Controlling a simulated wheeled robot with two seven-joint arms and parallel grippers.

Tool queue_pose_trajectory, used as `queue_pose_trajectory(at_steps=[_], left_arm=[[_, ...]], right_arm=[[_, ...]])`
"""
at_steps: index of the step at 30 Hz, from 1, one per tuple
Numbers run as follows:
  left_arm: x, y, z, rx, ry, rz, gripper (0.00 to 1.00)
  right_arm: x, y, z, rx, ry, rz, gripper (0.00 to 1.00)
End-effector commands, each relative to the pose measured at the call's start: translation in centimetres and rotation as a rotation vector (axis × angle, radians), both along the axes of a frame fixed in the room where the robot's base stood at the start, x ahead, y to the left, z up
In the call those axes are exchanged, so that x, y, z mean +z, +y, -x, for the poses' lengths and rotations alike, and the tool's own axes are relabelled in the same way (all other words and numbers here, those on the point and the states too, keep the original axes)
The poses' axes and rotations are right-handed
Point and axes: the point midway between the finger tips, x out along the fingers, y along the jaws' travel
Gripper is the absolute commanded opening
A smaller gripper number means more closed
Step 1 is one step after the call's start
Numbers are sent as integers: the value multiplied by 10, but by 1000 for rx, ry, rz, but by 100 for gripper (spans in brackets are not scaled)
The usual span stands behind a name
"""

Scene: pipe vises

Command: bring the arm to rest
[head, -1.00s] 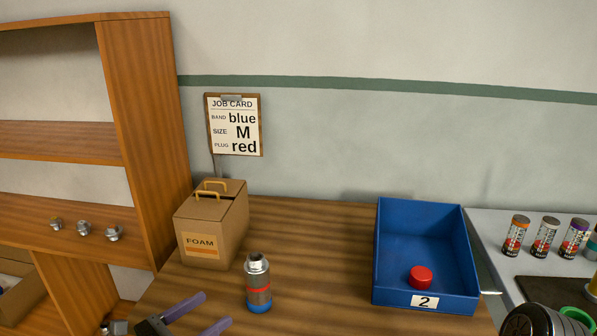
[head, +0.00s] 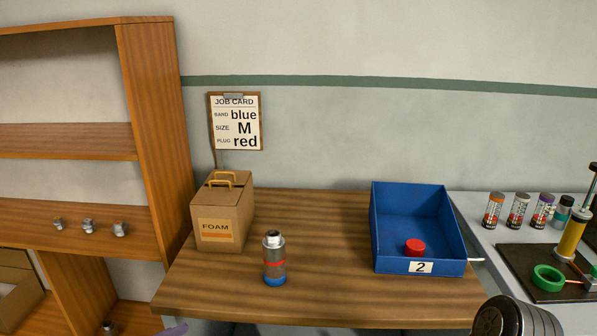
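Only a small purple piece of my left gripper (head: 174,329) shows at the bottom edge of the head view, below the front edge of the wooden table. I cannot see both of its fingers or whether it holds anything. A black rounded part of my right arm shows at the bottom right; my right gripper is out of view.
A FOAM box (head: 222,213) stands at the table's (head: 330,292) back left. A blue bin (head: 420,230) marked 2 holds a red plug (head: 415,247). A wooden shelf (head: 152,150) carries metal fittings (head: 88,226). Several small cans (head: 519,210) and a green ring (head: 547,277) are at right.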

Motion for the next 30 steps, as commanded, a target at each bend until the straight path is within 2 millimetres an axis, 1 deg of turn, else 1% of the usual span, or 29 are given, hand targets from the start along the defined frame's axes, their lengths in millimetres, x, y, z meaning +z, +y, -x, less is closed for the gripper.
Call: queue_pose_trajectory(at_steps=[5,6,8,11,14,15,17,18,19,20,21,22,23,24,26,27,30], left_arm=[[-46,-1,22,-77,85,-167,71],[-59,-2,29,-106,109,-213,71],[-80,-3,41,-153,140,-287,71],[-120,-5,67,-263,194,-435,71],[-171,-8,101,-450,226,-654,71],[-194,-9,116,-556,218,-770,71],[-227,-11,135,-732,164,-956,71],[-245,-13,142,-850,98,-1079,71],[-257,-18,145,-935,34,-1163,71],[-266,-24,145,-1015,-43,-1243,71],[-278,-37,146,-1118,-161,-1332,71],[-284,-51,147,-1191,-260,-1384,71],[-291,-68,151,-1262,-361,-1420,71],[-297,-90,158,-1341,-474,-1439,71],[-303,-114,175,-1432,-577,-1422,71],[-306,-126,186,-1481,-612,-1402,71],[-310,-144,203,-1554,-658,-1372,71]], right_arm=[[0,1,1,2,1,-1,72],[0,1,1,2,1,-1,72],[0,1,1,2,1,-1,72],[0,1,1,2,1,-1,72],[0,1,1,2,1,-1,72],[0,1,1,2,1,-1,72],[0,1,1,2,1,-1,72],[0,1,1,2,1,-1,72],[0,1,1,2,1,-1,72],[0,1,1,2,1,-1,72],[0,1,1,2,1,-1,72],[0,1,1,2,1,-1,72],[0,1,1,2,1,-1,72],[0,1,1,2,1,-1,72],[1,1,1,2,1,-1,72],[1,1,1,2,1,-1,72],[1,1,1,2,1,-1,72]])
